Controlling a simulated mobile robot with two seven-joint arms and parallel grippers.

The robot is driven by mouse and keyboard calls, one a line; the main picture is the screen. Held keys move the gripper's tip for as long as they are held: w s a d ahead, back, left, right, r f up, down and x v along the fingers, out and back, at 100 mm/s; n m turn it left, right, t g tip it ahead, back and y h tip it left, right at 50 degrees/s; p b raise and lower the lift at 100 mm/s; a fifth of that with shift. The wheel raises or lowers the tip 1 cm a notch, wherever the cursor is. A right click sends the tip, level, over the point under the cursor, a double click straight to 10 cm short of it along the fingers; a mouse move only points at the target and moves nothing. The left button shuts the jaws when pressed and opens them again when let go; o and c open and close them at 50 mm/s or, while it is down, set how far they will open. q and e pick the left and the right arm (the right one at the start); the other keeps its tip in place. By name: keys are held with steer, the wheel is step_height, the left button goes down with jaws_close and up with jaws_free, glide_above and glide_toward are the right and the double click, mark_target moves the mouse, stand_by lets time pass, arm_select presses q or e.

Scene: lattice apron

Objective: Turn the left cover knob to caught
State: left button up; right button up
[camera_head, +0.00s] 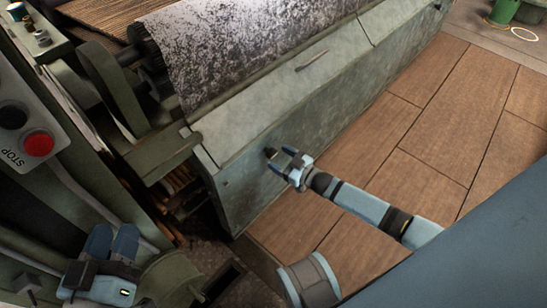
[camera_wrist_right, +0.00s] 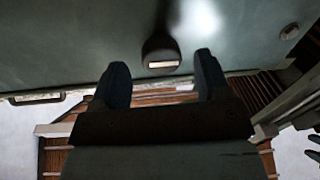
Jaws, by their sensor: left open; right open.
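The left cover knob (camera_head: 270,152) is a small dark knob on the grey-green front cover (camera_head: 312,112). In the right wrist view the knob (camera_wrist_right: 160,48) is dark and rounded, with a pale bar mark at its end. My right gripper (camera_head: 285,163) is at the cover, pointing at the knob. In the wrist view its two dark fingers (camera_wrist_right: 161,66) are apart, one on each side of the knob, with visible gaps. My left gripper (camera_head: 112,238) is open and empty at the lower left, far from the knob. The knob's setting cannot be read.
A handle (camera_head: 311,60) sits higher on the cover. A speckled sheet (camera_head: 230,45) lies over the machine above. A panel with a red stop button (camera_head: 39,143) is at the left. The wooden floor (camera_head: 440,115) to the right is clear.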

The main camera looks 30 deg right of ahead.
mark_target(275, 155)
arm_select(q)
steer(key=shift+f+g+b, duration=0.3)
steer(key=shift+f, duration=0.45)
arm_select(e)
steer(key=shift+x, duration=1.55)
steer(key=shift+c, duration=0.2)
steer(key=c, duration=0.9)
